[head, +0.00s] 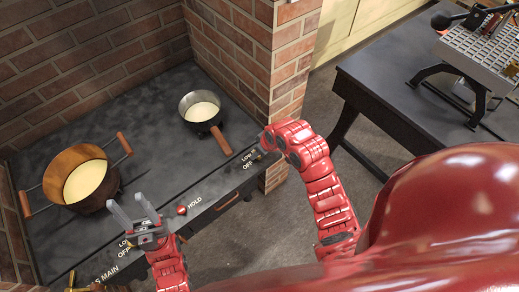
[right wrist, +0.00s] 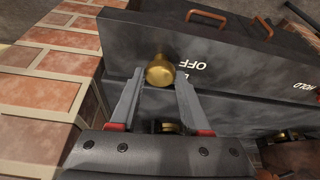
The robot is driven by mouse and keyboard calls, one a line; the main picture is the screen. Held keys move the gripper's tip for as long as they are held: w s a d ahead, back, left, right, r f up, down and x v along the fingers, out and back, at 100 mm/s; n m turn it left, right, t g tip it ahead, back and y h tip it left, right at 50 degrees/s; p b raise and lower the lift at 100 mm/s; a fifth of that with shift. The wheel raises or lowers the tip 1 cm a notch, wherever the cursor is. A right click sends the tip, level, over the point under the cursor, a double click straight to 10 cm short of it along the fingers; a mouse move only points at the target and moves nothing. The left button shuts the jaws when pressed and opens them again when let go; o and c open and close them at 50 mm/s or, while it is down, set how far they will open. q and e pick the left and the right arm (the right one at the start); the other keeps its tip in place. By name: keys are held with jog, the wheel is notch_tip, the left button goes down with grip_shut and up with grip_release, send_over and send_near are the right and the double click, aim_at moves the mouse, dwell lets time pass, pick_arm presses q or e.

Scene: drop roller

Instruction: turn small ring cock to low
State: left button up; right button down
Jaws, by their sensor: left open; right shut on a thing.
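The small ring cock is a round brass knob (right wrist: 160,70) on the sloped front panel, beside the word OFF and a partly hidden second label in the right wrist view. My right gripper (right wrist: 161,82) has its two fingers on either side of the knob and is shut on it. In the head view the red right hand (head: 290,142) is at the panel's right end, beside LOW and OFF, and largely hides the knob. My left gripper (head: 128,203) is open and empty above the left part of the panel, near another LOW and OFF marking.
A small pan (head: 204,112) with a wooden handle and a large two-handled pot (head: 82,172) stand on the dark stove top (head: 150,155). A red button (head: 181,210) marked HOLD is mid-panel. A brick pillar (head: 285,70) stands right of the stove, and a dark table (head: 395,75) beyond.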

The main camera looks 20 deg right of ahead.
jog(key=shift+m+h, duration=0.4)
jog(key=shift+m, duration=0.6)
jog(key=shift+c, duration=1.8)
grip_release()
jog(key=p+v, duration=0.2)
jog(key=v, duration=1.5)
jog(key=shift+s+p, duration=0.2)
jog(key=shift+p, duration=0.1)
